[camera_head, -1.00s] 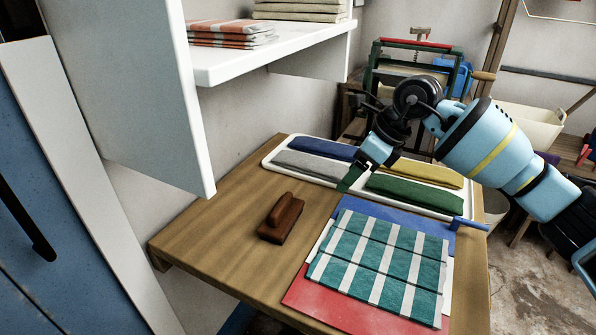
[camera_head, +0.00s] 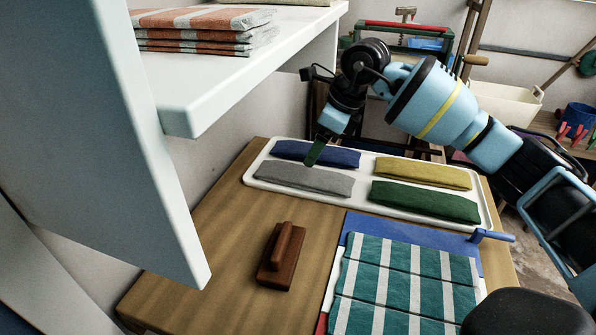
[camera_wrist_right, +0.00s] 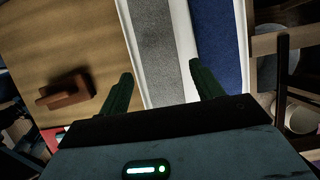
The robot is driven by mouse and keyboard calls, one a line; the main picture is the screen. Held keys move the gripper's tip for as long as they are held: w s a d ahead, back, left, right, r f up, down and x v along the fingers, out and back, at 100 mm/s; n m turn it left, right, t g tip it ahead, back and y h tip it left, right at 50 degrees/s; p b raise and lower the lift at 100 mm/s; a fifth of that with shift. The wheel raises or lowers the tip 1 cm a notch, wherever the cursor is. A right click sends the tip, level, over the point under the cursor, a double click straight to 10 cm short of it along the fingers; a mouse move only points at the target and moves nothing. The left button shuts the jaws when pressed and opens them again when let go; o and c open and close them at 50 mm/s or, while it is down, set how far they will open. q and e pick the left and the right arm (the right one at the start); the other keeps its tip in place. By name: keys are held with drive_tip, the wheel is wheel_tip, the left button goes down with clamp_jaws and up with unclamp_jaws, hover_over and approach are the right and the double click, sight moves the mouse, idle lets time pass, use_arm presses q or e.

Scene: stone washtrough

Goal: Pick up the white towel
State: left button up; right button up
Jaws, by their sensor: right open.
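I cannot pick out a plain white towel for certain. A teal-and-white striped cloth (camera_head: 402,285) lies folded on the table, with a white edge (camera_head: 338,285) showing beneath it. A white tray (camera_head: 262,183) holds a grey (camera_head: 303,179), a blue (camera_head: 345,158), a yellow (camera_head: 425,172) and a green (camera_head: 425,201) folded cloth. My right gripper (camera_head: 314,152) is open and empty above the blue and grey cloths. In the right wrist view its fingers (camera_wrist_right: 162,88) stand apart over the grey cloth (camera_wrist_right: 155,45) and tray rim. My left gripper is out of view.
A white shelf (camera_head: 240,85) overhangs at left with orange-striped towels (camera_head: 200,30) and a cream stack (camera_head: 290,2). A brown wooden block with a handle (camera_head: 280,258) stands on the table (camera_head: 215,240). The table's left part is clear.

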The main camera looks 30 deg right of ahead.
sight(300, 173)
drive_tip(key=shift+s+f, duration=0.1)
drive_tip(key=shift+s, duration=0.05)
drive_tip(key=shift+a+f, duration=0.15)
drive_tip(key=shift+f, duration=0.2)
drive_tip(key=shift+w+a+b+x, duration=0.1)
drive_tip(key=shift+b+x, duration=0.1)
drive_tip(key=shift+x, duration=1.55)
drive_tip(key=shift+w+a+b+x, duration=0.1)
drive_tip(key=shift+w+b+x, duration=0.1)
drive_tip(key=shift+x, duration=1.55)
drive_tip(key=shift+r, duration=0.25)
drive_tip(key=c, duration=1.2)
